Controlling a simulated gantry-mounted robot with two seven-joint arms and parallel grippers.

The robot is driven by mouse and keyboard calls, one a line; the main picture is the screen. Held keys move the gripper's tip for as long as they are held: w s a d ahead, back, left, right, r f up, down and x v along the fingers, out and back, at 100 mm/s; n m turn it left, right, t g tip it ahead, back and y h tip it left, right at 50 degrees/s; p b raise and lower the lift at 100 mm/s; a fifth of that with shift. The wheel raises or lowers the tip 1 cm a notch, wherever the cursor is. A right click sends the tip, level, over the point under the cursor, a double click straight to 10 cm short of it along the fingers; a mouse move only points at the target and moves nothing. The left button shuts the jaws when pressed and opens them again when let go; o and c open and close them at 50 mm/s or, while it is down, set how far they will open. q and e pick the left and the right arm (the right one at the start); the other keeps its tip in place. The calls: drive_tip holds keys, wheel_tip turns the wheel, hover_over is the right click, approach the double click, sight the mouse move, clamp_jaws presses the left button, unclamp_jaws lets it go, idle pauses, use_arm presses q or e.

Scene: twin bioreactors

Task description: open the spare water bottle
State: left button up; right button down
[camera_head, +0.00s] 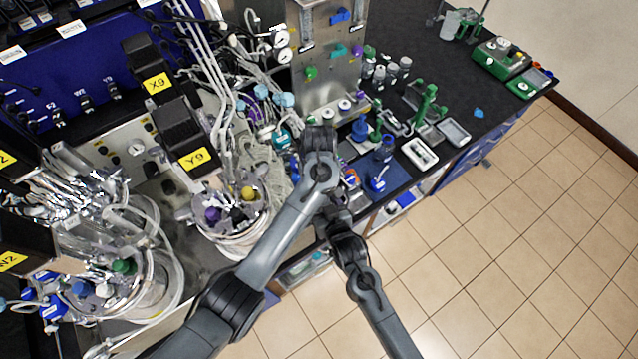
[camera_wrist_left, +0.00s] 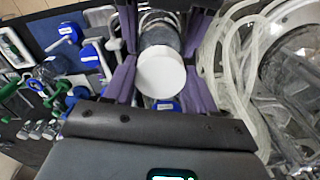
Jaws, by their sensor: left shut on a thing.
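In the left wrist view my left gripper (camera_wrist_left: 160,75) has its purple fingers on both sides of a grey cylindrical bottle with a round white top (camera_wrist_left: 161,74). The gripper is shut on it. The white top faces the camera. In the head view my left arm's wrist covers this gripper and the bottle. My right arm comes in from the lower right and ends behind the left arm; its gripper is hidden. Blue-capped bottles stand on the bench in the head view, one upright (camera_head: 384,150). I cannot tell which bottle is the spare water one.
Left of my arms are bioreactor vessels (camera_head: 230,208) with many loose tubes, close to the left gripper. A steel panel (camera_head: 328,60) stands behind. On the right are a white tray (camera_head: 420,153) and a green stand (camera_head: 427,100). Open floor lies beyond the bench edge.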

idle(0.3)
use_arm(q)
drive_tip(key=shift+r, duration=2.05)
use_arm(e)
unclamp_jaws()
use_arm(q)
drive_tip(key=shift+d, duration=0.1)
